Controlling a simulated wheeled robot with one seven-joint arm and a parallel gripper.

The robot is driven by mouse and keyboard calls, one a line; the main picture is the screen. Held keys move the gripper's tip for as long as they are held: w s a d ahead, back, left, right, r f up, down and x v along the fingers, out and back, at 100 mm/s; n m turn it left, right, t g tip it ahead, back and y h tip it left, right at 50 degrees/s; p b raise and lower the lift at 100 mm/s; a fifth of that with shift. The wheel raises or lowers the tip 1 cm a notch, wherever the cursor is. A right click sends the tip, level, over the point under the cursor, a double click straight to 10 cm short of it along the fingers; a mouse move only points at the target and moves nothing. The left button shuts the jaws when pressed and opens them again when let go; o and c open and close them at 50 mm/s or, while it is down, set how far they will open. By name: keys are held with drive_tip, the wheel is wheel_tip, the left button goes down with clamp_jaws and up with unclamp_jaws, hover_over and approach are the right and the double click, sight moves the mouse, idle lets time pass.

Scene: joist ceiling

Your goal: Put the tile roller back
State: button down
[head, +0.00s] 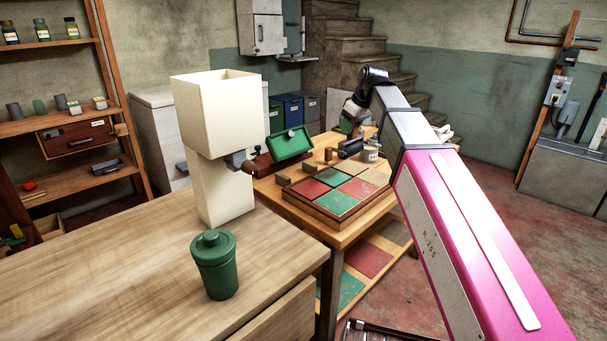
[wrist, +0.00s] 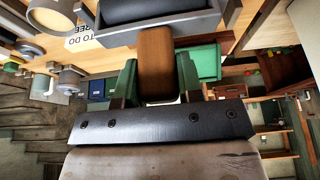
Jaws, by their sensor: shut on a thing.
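The tile roller shows in the wrist view with a dark roller (wrist: 150,10) in a grey frame and a brown wooden handle (wrist: 156,60). My gripper (wrist: 157,85) has its green fingertips on both sides of the handle and is shut on it. In the head view my gripper (head: 348,127) is above the far part of the work table (head: 345,238). The dark roller (head: 350,147) shows just below it, close to the tabletop. I cannot tell whether the roller touches the table.
Red and green tiles (head: 338,201) lie in a wooden tray in front. A tilted green board (head: 289,143) stands left, a can (head: 370,154) right.

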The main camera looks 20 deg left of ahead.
drive_tip(key=s+a+r, duration=0.1)
drive_tip(key=s+a, duration=0.5)
drive_tip(key=a, duration=0.5)
drive_tip(key=s+a+r, duration=0.2)
drive_tip(key=s+a, duration=0.4)
drive_tip(key=a, duration=0.6)
drive_tip(key=w+d+f, duration=0.4)
drive_tip(key=w+f, duration=0.7)
drive_tip(key=shift+w+f, duration=0.1)
drive_tip(key=shift+f, duration=0.6)
drive_tip(key=c, duration=0.8)
unclamp_jaws()
drive_tip(key=shift+r, duration=0.1)
